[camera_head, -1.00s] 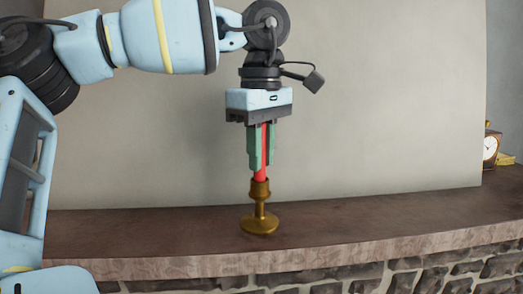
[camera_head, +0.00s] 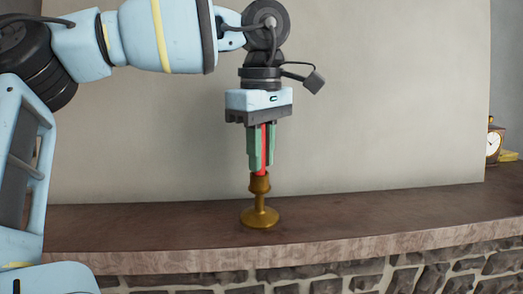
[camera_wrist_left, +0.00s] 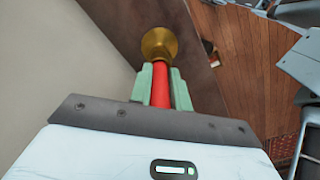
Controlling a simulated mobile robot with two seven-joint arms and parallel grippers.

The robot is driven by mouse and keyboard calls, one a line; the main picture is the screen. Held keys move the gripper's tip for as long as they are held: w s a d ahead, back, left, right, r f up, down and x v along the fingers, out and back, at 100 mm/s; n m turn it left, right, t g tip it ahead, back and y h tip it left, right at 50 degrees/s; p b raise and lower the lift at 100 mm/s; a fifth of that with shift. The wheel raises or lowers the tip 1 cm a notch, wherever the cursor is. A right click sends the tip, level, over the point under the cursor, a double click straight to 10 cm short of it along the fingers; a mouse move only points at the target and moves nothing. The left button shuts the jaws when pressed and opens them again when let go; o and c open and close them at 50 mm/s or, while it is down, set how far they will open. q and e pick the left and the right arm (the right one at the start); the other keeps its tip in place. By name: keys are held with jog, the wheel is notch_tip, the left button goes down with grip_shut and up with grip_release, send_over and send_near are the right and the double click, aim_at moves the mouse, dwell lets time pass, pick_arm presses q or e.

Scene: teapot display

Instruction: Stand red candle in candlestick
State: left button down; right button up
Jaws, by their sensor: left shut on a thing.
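The red candle (camera_head: 264,150) is upright between the green fingers of my left gripper (camera_head: 258,166), which is shut on it. The brass candlestick (camera_head: 260,216) stands upright on the brown mantel shelf, directly below the gripper. The candle's lower end meets the candlestick's cup; how deep it sits inside is hidden by the cup wall. In the left wrist view, the candle (camera_wrist_left: 161,88) runs from between the fingers to the gold cup (camera_wrist_left: 159,43) and lines up with it. My right gripper is not in view.
The mantel shelf (camera_head: 370,215) is clear on both sides of the candlestick. A plain pale wall panel (camera_head: 390,90) stands behind it. A small clock (camera_head: 493,144) and a yellowish object (camera_head: 509,156) are at the far right. Stonework (camera_head: 330,277) lies below the shelf edge.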

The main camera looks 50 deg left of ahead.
pick_arm(q)
jog(key=c, duration=1.2)
grip_release()
jog(key=shift+c, duration=0.2)
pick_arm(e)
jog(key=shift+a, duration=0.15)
pick_arm(q)
notch_tip(320, 180, up, 7)
jog(key=shift+r, duration=0.45)
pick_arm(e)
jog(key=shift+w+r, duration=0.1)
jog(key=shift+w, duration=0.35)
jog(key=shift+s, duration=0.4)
